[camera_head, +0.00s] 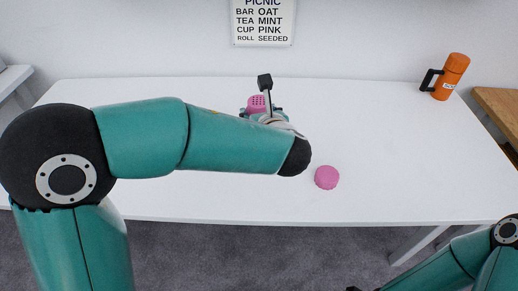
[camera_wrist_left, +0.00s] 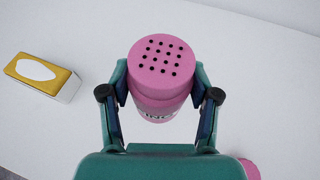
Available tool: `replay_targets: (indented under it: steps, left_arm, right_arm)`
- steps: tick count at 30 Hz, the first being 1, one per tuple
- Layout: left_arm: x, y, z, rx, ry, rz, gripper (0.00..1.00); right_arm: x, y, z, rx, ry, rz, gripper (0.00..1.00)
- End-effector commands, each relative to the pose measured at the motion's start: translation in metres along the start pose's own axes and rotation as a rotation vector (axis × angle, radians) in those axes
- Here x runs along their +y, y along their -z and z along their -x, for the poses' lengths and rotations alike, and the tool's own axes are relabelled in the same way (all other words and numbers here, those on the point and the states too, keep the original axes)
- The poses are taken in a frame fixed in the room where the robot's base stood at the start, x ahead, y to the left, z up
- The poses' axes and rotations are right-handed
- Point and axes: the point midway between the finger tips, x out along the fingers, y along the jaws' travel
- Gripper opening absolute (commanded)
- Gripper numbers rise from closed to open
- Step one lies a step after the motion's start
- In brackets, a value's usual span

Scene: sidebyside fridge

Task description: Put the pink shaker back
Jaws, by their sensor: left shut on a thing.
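The pink shaker (camera_wrist_left: 162,75), with a dotted round top and dark lettering on its side, is upright between the fingers of my left gripper (camera_wrist_left: 160,104) in the left wrist view. The gripper is shut on it. In the head view the shaker's top (camera_head: 257,102) shows behind my left arm, which hides its lower part. I cannot tell whether its base touches the table. A flat pink disc (camera_head: 327,177) lies on the table to the right and nearer; its edge shows in the left wrist view (camera_wrist_left: 249,169). Only a dark tip of what may be my right gripper shows at the bottom edge.
The white table (camera_head: 390,150) is largely clear right of the disc. An orange flask (camera_head: 452,75) with a black handle stands at the back right. A yellow and white box (camera_wrist_left: 44,76) lies left of the shaker. A sign (camera_head: 263,22) on the wall reads "CUP PINK".

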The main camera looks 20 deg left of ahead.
Motion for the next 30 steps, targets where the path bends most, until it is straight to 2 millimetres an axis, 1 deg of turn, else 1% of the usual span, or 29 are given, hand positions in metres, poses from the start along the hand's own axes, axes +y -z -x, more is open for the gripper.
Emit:
replay_targets:
  steps: [1, 3, 7, 9, 14, 21, 24, 30]
  left_arm:
    - [0.001, 0.016, -0.007, 0.002, -0.002, -0.006, 0.23]
    - [0.000, 0.032, -0.013, 0.002, -0.001, -0.006, 0.23]
    - [0.001, 0.052, -0.022, 0.001, -0.002, -0.002, 0.23]
    - [0.000, 0.059, -0.025, -0.001, -0.001, -0.002, 0.23]
    - [0.001, 0.067, -0.028, -0.001, -0.002, 0.000, 0.23]
    - [0.000, 0.098, -0.041, 0.001, -0.001, -0.002, 0.23]
    - [-0.001, 0.102, -0.043, -0.001, 0.001, 0.001, 0.23]
    - [-0.001, 0.102, -0.043, -0.002, 0.001, 0.001, 0.23]
  right_arm:
    - [0.002, 0.000, -0.005, 0.000, 0.000, 0.000, 0.90]
    - [0.003, 0.000, -0.007, 0.000, 0.000, 0.000, 0.90]
    - [0.004, 0.000, -0.010, 0.000, 0.000, 0.000, 0.90]
    - [0.004, 0.000, -0.011, 0.000, 0.000, 0.000, 0.90]
    - [0.004, 0.000, -0.012, 0.000, 0.000, 0.000, 0.90]
    - [0.006, 0.000, -0.017, 0.000, 0.000, 0.000, 0.90]
    - [0.006, 0.000, -0.017, 0.000, 0.000, 0.000, 0.90]
    - [0.006, 0.000, -0.017, 0.000, 0.000, 0.000, 0.90]
